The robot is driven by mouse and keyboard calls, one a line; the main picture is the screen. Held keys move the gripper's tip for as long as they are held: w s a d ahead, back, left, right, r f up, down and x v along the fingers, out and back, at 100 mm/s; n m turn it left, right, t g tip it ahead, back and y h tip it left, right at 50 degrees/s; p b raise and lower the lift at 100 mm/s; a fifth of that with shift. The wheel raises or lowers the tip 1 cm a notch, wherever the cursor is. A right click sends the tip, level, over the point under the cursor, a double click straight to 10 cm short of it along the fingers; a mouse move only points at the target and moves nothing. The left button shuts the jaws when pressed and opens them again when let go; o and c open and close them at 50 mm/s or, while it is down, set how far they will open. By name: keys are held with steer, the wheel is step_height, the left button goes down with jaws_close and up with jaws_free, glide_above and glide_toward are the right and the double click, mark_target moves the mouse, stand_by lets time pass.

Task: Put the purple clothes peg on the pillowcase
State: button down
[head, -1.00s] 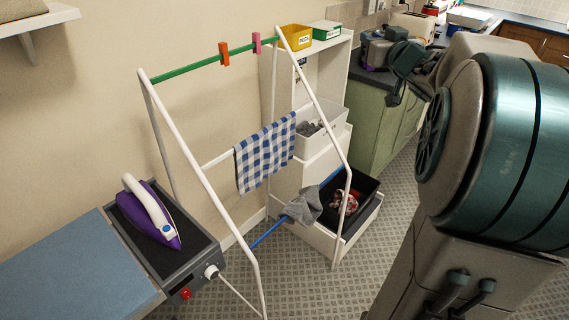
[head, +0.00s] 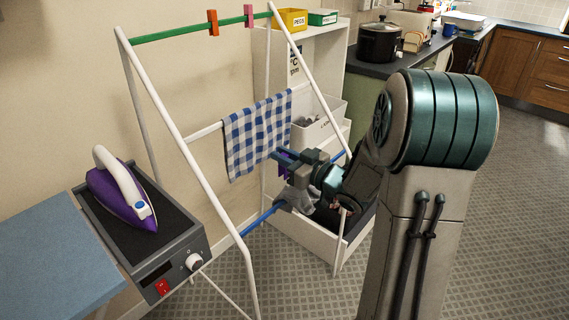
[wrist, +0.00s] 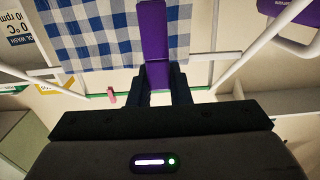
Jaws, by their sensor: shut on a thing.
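My gripper (head: 287,163) is shut on the purple clothes peg (wrist: 153,42), which sticks out ahead of the fingers in the wrist view. In the head view the peg (head: 284,160) is small and partly covered by the gripper. A blue-and-white checked cloth (head: 256,135) hangs over the white middle rail and is the likely pillowcase. It also fills the upper left of the wrist view (wrist: 95,35). My gripper is close to its lower right edge; I cannot tell whether the peg touches it.
The airer's green top rail (head: 180,33) carries an orange peg (head: 213,22) and a pink peg (head: 249,15). A purple iron (head: 122,195) stands at left. White shelving (head: 318,70) stands behind.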

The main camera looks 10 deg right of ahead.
mark_target(284, 169)
steer(key=shift+f+b, duration=2.3)
steer(key=shift+f, duration=0.9)
steer(key=shift+f+b, duration=2.2)
steer(key=shift+f, duration=0.45)
steer(key=c, duration=1.3)
jaws_free()
steer(key=shift+o, duration=0.2)
steer(key=shift+r, duration=0.1)
step_height(284, 169, up, 7)
steer(key=p, duration=0.5)
steer(key=shift+r, duration=0.1)
